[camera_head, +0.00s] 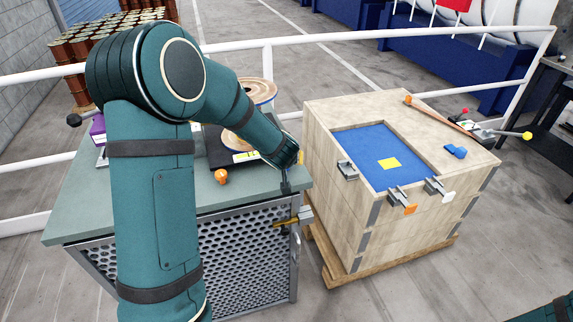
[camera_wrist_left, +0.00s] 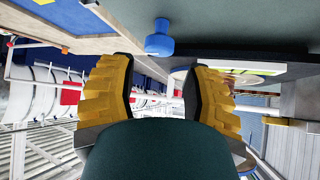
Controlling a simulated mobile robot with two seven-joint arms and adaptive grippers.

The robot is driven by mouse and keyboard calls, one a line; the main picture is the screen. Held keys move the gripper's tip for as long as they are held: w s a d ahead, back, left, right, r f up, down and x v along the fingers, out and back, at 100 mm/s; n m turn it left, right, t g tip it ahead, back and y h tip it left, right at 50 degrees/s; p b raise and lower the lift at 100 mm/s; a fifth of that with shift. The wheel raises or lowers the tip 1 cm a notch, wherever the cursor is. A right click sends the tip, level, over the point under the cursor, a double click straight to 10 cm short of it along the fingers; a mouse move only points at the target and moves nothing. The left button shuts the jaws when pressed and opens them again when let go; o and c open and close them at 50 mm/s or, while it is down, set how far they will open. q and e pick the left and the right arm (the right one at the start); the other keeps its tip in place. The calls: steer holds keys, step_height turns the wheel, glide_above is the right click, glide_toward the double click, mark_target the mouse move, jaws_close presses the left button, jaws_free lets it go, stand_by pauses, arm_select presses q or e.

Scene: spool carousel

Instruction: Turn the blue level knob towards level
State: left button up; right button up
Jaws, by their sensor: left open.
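The blue knob (camera_wrist_left: 159,40) shows in the left wrist view beside the dark green top of the bench, just beyond my fingertips and roughly centred between them. I cannot make out this knob in the head view, where my arm and gripper cover that part of the bench. My left gripper (camera_head: 296,218) is at the bench's right front corner, its yellow-padded fingers standing apart. In the left wrist view my left gripper (camera_wrist_left: 160,68) is open, with nothing between the pads. Contact with the knob does not show. My right gripper is out of view.
The green bench (camera_head: 72,212) carries an orange knob (camera_head: 220,176) and a wooden spool (camera_head: 258,92). A wooden crate (camera_head: 335,205) with a blue panel (camera_head: 372,150) and clamps stands close on the right. A white railing (camera_head: 340,38) runs behind. Floor is clear in front of the crate.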

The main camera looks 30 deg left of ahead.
arm_select(q)
steer(key=b+x, duration=0.1)
steer(key=x, duration=0.4)
steer(key=shift+w+f, duration=0.25)
steer(key=shift+w, duration=0.05)
steer(key=shift+o, duration=0.2)
jaws_close()
